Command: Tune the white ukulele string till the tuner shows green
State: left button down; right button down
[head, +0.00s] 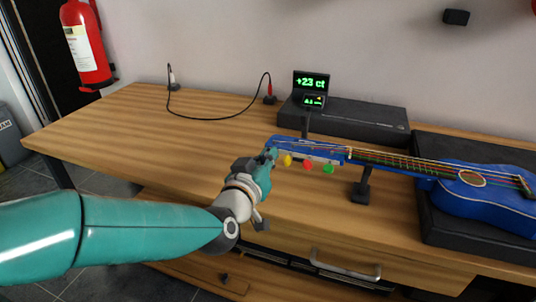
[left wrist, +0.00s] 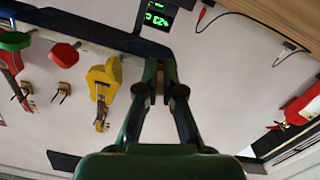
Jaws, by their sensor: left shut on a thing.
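The blue ukulele (head: 480,200) lies with its neck pointing left and its headstock (head: 322,148) toward my left arm. Yellow (head: 286,160), red (head: 307,165) and green (head: 328,169) tuning pegs hang along the headstock's near side. My left gripper (head: 268,156) is shut on the peg at the headstock's left end, beside the yellow one. The jaws hide that peg, so I cannot see its colour. In the left wrist view the closed fingertips (left wrist: 159,88) meet beside the yellow peg (left wrist: 103,74). The tuner screen (head: 311,82) reads "+23 ct" in green digits.
A dark flat box (head: 365,115) lies behind the neck, with a cable (head: 215,117) to its left. A stand (head: 362,188) holds up the neck. The wooden table (head: 130,125) is clear at the left. A fire extinguisher (head: 86,45) hangs on the wall.

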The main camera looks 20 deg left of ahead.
pick_arm(q)
jog(key=shift+m, duration=0.5)
jog(key=c, duration=1.3)
grip_release()
jog(key=s, duration=0.7)
jog(key=shift+s+a+r, duration=0.15)
jog(key=shift+s, duration=0.1)
